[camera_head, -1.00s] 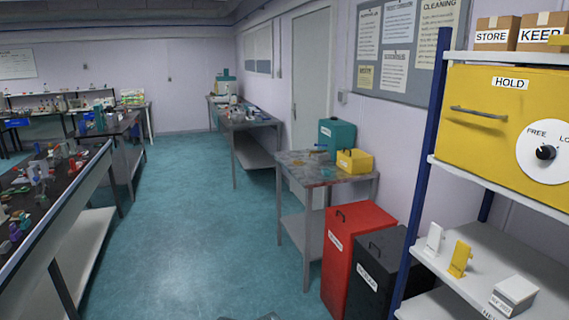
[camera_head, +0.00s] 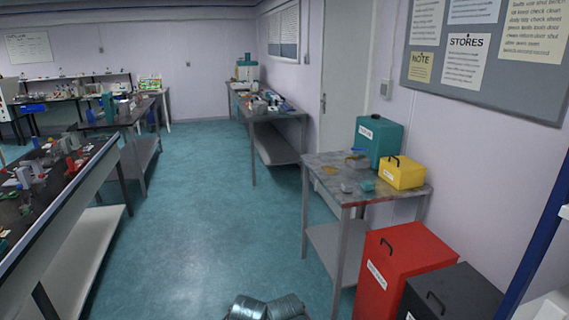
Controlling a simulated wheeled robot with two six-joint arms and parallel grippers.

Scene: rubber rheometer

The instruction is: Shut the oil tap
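I cannot pick out an oil tap in this view. A teal container (camera_head: 379,141) with a small white label stands at the back of a small grey table (camera_head: 330,167); the label is too small to read, and no tap on it can be made out. Neither of my grippers shows. Only grey rounded parts, which look like my own arm links, show at the bottom edge.
A yellow box (camera_head: 403,173) and small items sit on the small table. A red bin (camera_head: 400,270) and a black bin (camera_head: 452,294) stand before it. A long bench (camera_head: 75,215) is at left. The teal floor (camera_head: 205,215) between is clear.

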